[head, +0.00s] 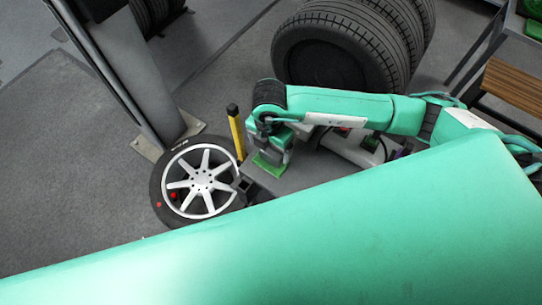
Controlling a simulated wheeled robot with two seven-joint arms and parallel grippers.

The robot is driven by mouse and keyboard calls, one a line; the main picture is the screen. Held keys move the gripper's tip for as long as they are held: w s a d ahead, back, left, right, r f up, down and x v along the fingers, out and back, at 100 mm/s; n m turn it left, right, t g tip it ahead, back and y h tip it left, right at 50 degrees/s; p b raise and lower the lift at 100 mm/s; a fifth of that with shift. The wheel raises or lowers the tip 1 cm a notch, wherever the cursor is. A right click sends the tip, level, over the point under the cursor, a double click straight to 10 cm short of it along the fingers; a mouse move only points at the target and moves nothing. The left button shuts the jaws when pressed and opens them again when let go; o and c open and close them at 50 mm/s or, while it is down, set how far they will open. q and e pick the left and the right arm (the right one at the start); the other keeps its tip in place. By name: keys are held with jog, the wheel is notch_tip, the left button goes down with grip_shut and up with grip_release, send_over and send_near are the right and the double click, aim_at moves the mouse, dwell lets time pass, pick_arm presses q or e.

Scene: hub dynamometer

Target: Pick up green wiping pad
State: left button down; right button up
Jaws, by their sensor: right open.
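The green wiping pad (267,168) shows as a small flat green patch on a grey surface (300,178), close to the wheel. My right gripper (270,157) points down right over the pad, with its jaws open. Its fingers and wrist cover part of the pad, and I cannot tell whether they touch it. My left gripper is not in view. A large green part of my own body fills the foreground and hides the near side of the grey surface.
A wheel with silver spokes (186,186) and a yellow post with a black top (236,133) stand left of the gripper. A grey column (125,65) rises behind. Big tires (325,55) stand at the back. A wooden-topped bench (515,86) is at right. Floor at left is clear.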

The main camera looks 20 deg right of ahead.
aim_at(271, 153)
jog(key=f, duration=0.1)
jog(key=f+p, duration=0.1)
jog(key=f, duration=0.1)
jog(key=shift+d+f, duration=0.25)
jog(key=shift+f, duration=0.3)
jog(key=c, duration=1.1)
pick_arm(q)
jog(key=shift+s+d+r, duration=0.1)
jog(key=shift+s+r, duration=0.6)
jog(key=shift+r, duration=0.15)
pick_arm(e)
jog(key=shift+r, duration=0.15)
jog(key=shift+a+r, duration=0.1)
jog(key=shift+r, duration=0.2)
pick_arm(q)
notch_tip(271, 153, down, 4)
jog(key=b, duration=0.3)
jog(key=shift+b, duration=0.4)
pick_arm(e)
notch_tip(271, 153, up, 19)
jog(key=shift+r, duration=0.1)
